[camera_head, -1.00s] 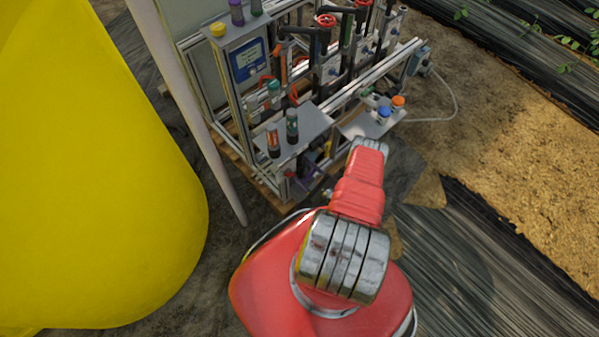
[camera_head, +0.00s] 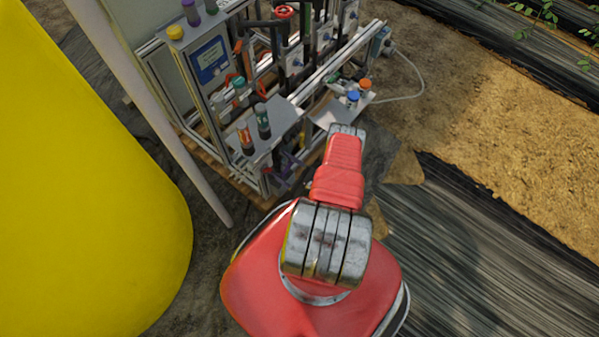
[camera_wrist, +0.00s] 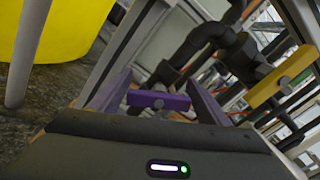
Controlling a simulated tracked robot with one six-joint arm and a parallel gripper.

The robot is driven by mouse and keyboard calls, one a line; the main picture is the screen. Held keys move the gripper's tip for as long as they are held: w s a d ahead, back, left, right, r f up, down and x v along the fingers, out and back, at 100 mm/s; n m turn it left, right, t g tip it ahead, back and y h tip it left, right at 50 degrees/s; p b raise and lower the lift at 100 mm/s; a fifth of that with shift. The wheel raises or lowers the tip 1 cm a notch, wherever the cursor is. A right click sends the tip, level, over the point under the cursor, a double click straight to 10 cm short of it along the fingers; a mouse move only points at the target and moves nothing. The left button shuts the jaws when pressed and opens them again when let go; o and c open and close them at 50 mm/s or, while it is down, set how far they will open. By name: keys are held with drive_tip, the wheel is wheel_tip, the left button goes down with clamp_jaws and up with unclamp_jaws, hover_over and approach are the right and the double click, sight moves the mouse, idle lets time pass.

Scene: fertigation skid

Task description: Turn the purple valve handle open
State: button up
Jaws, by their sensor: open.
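The purple valve handle (camera_wrist: 158,101) is a short bar with a grey bolt at its middle, in the wrist view. It lies crosswise in the picture, between the two purplish fingers of my gripper (camera_wrist: 158,84). The fingers are spread apart, one on each side of the handle, and I cannot tell whether they touch its ends. The gripper's dark body hides what lies below. In the head view a small purple part (camera_head: 287,161) shows low in the skid, but I cannot tell if it is the handle or a finger.
A yellow handle (camera_wrist: 281,78) on dark piping is to the right in the wrist view. The skid frame (camera_head: 205,75) carries a shelf with bottles (camera_head: 263,122) above this spot. A pale post (camera_head: 150,120) and a large yellow tank (camera_head: 80,190) stand left.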

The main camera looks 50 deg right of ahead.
drive_tip(key=s, duration=1.2)
drive_tip(key=shift+s, duration=0.3)
drive_tip(key=shift+d, duration=0.15)
drive_tip(key=shift+c, duration=0.2)
